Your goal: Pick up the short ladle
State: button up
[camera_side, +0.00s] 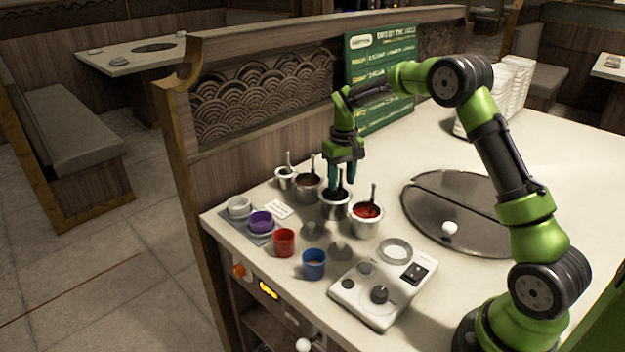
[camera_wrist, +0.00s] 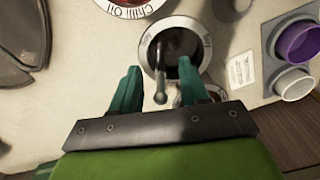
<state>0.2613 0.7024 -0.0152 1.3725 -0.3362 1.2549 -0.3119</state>
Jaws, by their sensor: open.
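Several metal sauce pots stand in a row on the counter, each with a ladle handle sticking up. My gripper (camera_side: 343,178) is open and points down over a pot of dark sauce (camera_side: 336,211). In the wrist view, the same pot (camera_wrist: 146,60) lies just beyond my open gripper (camera_wrist: 158,82). Its ladle (camera_wrist: 160,97) has its handle tip between the two fingers, with a gap on each side. Other ladles stand in the red-sauce pot (camera_side: 365,226) and in the two pots further back. I cannot tell which ladle is the short one.
A red cup (camera_side: 284,242), a blue cup (camera_side: 314,264), a purple cup (camera_side: 261,222) and a white cup (camera_side: 239,206) stand at the front left. A control panel (camera_side: 350,296) and a round steel plate (camera_side: 425,226) lie to the right. A menu board (camera_side: 358,62) stands behind.

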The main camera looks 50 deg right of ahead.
grip_shut()
notch_tip(320, 180, up, 10)
jog(key=shift+r, duration=0.1)
dwell(0.5)
